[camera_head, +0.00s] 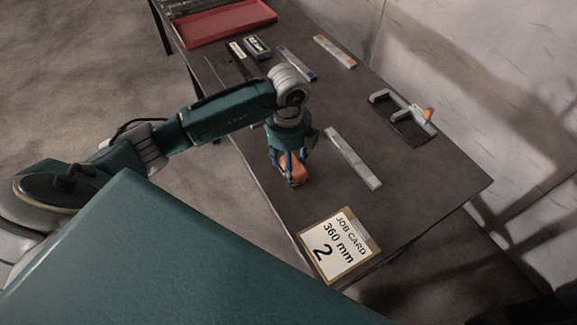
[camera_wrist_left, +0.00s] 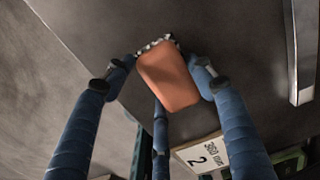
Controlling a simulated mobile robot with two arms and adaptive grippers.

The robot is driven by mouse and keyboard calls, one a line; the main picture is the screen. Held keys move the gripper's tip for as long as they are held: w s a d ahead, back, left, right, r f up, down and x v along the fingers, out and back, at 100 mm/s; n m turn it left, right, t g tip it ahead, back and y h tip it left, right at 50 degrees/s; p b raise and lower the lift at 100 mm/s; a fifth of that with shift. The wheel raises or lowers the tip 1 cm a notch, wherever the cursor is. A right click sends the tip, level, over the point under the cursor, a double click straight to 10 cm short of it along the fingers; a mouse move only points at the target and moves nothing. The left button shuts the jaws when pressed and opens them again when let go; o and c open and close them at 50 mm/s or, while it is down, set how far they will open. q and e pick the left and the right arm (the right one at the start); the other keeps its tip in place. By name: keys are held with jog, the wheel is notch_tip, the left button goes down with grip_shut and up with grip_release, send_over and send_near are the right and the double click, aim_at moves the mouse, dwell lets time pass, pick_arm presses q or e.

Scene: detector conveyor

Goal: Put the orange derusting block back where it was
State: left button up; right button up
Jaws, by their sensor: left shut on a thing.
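The orange derusting block (camera_head: 293,170) is at the near left part of the dark table. It also shows in the left wrist view (camera_wrist_left: 168,78), with a pale, rough edge at its far end. My left gripper (camera_head: 290,172) points down over it, its blue fingers on both sides of the block, shut on it. In the left wrist view my left gripper (camera_wrist_left: 166,85) has fingertips at the block's left and right sides. I cannot tell whether the block touches the table. My right gripper is not in view.
A job card (camera_head: 340,244) lies at the near corner. A grey bar (camera_head: 353,158) lies right of the gripper. A clamp-like tool (camera_head: 403,117), two more bars, a small dark box (camera_head: 257,47) and a red tray (camera_head: 222,22) lie farther back. The table between the grey bar and clamp is clear.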

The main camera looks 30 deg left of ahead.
pick_arm(q)
jog(key=o, duration=0.7)
jog(key=shift+s+f, duration=0.1)
jog(key=shift+f, duration=0.05)
jog(key=o, duration=0.4)
jog(key=shift+o, duration=0.2)
notch_tip(320, 180, up, 12)
jog(key=p, duration=0.8)
jog(key=shift+r+p, duration=0.25)
jog(key=shift+p, duration=0.1)
